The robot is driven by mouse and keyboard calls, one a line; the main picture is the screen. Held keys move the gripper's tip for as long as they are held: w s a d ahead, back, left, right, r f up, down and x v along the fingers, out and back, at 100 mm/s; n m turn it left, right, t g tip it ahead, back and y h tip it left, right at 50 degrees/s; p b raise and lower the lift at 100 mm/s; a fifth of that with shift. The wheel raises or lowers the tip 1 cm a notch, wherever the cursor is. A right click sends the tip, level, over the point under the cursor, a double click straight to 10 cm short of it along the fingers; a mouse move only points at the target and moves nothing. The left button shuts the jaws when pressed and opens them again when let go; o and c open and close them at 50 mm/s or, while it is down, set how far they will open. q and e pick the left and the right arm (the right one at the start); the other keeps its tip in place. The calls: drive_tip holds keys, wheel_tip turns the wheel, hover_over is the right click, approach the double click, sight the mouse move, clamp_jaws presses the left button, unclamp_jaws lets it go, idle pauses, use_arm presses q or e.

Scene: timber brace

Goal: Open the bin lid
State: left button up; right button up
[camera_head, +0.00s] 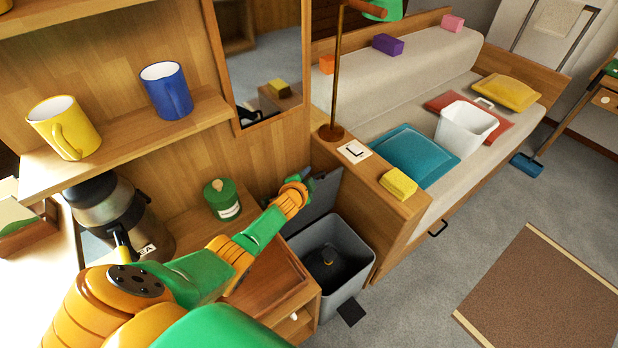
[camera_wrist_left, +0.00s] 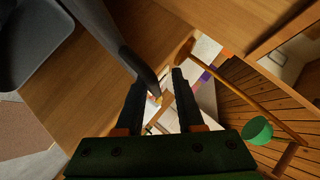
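The grey bin (camera_head: 362,262) stands on the floor beside the wooden cabinet. Its lid (camera_head: 318,203) is raised, standing up at the bin's back, and the dark inside shows. My left gripper (camera_head: 312,181) is at the lid's upper edge, partly hidden by my own wrist. In the left wrist view the two dark fingers (camera_wrist_left: 160,85) are apart with a gap between them. The lid's dark edge (camera_wrist_left: 143,70) runs down to the left finger; I cannot tell whether they touch. The bin also shows at the upper left (camera_wrist_left: 30,45). My right gripper is not in view.
A black pedal (camera_head: 351,312) sits at the bin's front. A wooden ledge with a yellow block (camera_head: 398,184) and a lamp pole (camera_head: 335,75) is close to the right of my gripper. A green canister (camera_head: 222,200) stands on the left shelf. Open floor lies to the right.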

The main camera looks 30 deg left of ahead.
use_arm(q)
drive_tip(key=shift+s+f, duration=0.1)
drive_tip(key=shift+f, duration=0.1)
drive_tip(key=shift+s+d+r+p, duration=0.1)
drive_tip(key=shift+r+p, duration=0.05)
drive_tip(key=shift+p, duration=0.15)
drive_tip(key=p+v, duration=0.4)
drive_tip(key=v, duration=0.2)
drive_tip(key=shift+s+r, duration=0.25)
drive_tip(key=shift+s, duration=0.05)
